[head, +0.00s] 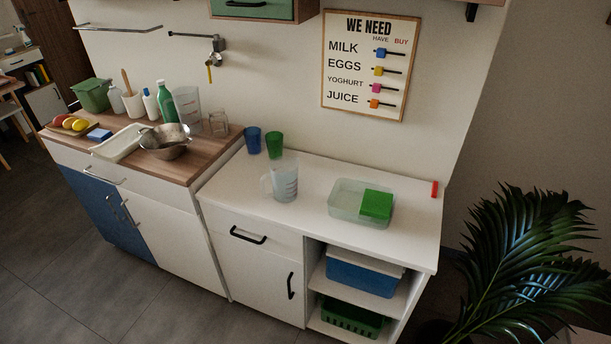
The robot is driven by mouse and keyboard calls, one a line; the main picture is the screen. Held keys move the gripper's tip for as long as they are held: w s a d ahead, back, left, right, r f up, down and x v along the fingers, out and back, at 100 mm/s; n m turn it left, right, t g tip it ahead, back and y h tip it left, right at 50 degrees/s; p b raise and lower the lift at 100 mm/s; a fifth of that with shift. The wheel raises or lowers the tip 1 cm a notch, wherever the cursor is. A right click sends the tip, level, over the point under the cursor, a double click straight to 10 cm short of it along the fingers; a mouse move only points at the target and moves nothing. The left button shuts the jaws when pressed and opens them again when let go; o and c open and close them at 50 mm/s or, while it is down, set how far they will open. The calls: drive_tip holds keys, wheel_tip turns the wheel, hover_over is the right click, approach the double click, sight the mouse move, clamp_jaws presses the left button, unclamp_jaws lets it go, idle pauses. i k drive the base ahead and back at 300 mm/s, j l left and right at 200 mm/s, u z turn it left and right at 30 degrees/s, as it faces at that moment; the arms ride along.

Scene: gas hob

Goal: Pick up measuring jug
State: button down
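A clear measuring jug (285,183) with dark markings stands upright on the white counter (236,185), left of its middle. Its handle is on the left side, toward the picture's left. A second clear jug-like container (187,108) stands at the back of the wooden worktop on the left, partly hidden by a green bottle. My gripper is not in view, so whether it is open or shut is not shown.
Blue (253,140) and green (274,144) cups stand behind the jug. A clear tray (346,205) holding a green block (376,204) stands to its right. A red object (434,188) lies at the counter's right edge. A plant (535,250) stands at the right.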

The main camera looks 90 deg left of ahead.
sight(284, 169)
drive_tip(key=u, duration=3.25)
